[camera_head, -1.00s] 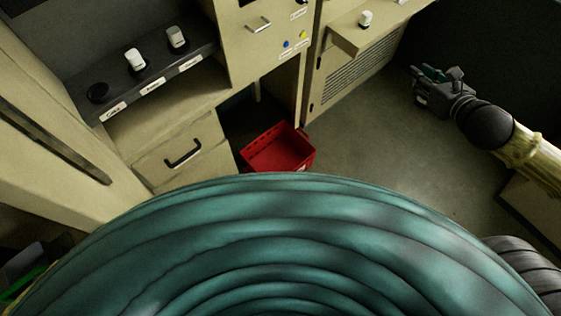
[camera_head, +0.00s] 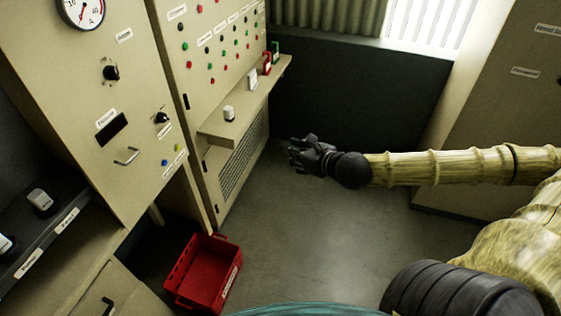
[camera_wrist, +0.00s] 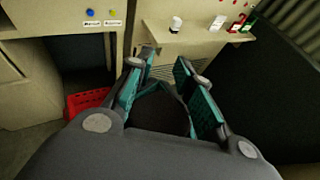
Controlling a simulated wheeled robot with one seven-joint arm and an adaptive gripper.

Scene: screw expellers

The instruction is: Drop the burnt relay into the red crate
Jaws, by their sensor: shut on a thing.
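The red crate (camera_head: 232,276) stands on the floor at lower left of centre in the head view, beside the cabinets. It shows partly in the wrist view (camera_wrist: 85,101), at left behind a finger. My gripper (camera_head: 294,151) is in the air to the upper right of the crate, not over it. In the wrist view my gripper (camera_wrist: 160,76) has its teal-padded fingers apart, closed on a dark thing (camera_wrist: 160,112) low between them. I take this to be the burnt relay; its outline is hard to make out.
A cabinet ledge (camera_head: 222,127) holds a white relay (camera_head: 229,113). Beyond it are a red holder (camera_head: 267,66) and a green holder (camera_head: 275,50). Cabinet fronts (camera_head: 120,110) bound the left. The grey floor (camera_head: 300,235) between crate and arm is clear.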

